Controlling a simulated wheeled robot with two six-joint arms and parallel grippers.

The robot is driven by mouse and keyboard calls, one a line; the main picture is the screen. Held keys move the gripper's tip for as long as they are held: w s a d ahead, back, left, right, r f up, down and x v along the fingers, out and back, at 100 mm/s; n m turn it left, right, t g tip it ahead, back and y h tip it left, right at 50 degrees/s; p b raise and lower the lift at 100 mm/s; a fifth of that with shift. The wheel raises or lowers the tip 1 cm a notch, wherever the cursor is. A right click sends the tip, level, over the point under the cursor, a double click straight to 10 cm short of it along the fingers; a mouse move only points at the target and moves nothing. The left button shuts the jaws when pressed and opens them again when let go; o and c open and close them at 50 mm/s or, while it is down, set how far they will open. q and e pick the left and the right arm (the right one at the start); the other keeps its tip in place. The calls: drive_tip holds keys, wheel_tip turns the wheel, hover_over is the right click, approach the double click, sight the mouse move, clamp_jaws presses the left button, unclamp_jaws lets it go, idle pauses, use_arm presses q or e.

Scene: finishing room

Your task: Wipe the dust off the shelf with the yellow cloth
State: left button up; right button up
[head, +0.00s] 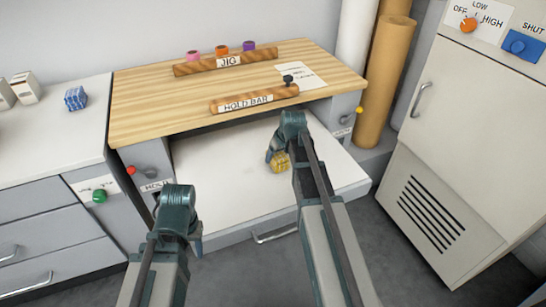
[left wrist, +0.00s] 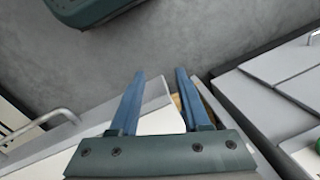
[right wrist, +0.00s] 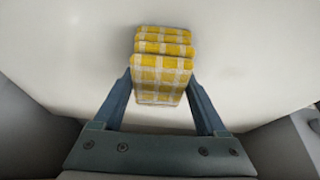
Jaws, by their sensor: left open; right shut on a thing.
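The yellow and white checked cloth (head: 281,163) is folded and held in my right gripper (head: 277,156), low over the white shelf (head: 225,180) under the wooden worktop. In the right wrist view the cloth (right wrist: 162,65) sits between the two fingers, over the pale shelf surface (right wrist: 250,60). I cannot tell whether it touches the shelf. Dust on the shelf is too faint to make out. My left gripper (head: 196,238) is in front of the shelf's left side. In the left wrist view the left gripper (left wrist: 160,78) has its fingers apart with nothing between them.
The worktop (head: 150,100) overhangs the back of the shelf and carries a HOLD BAR (head: 254,100) and a JIG rail (head: 240,58). Knobbed side panels flank the shelf. A drawer cabinet (head: 40,235) stands left, a grey machine (head: 450,130) right. Grey floor (head: 400,270) is open in front.

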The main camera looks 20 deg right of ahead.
drive_tip(key=shift+d, duration=0.8)
drive_tip(key=shift+a+r, duration=0.1)
drive_tip(key=shift+a, duration=1.8)
drive_tip(key=shift+a, duration=0.1)
drive_tip(key=shift+s+a, duration=0.15)
drive_tip(key=shift+a, duration=1.65)
drive_tip(key=shift+a, duration=0.1)
